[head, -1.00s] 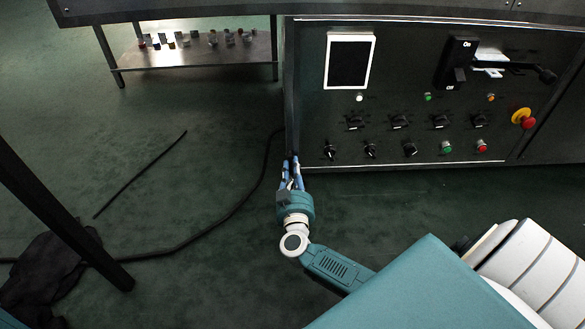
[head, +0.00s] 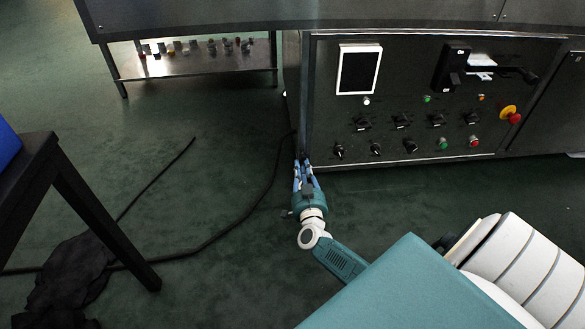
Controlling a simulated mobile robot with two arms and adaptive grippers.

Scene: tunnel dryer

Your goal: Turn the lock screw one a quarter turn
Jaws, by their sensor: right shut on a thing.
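My right gripper (head: 304,172) reaches up to the lower left corner of the dark control cabinet (head: 330,120). Its blue fingers are shut at the cabinet's front left edge. The lock screw is too small and too covered by the fingers to make out; the fingers close where it would sit. How far it is turned cannot be seen. My left gripper is not in view.
The cabinet front carries several knobs, a red emergency button (head: 515,118) and a black switch handle (head: 450,68). A low shelf (head: 190,66) holds small parts. A black cable (head: 235,225) and a dark cloth (head: 72,275) lie on the floor near a table leg (head: 105,225).

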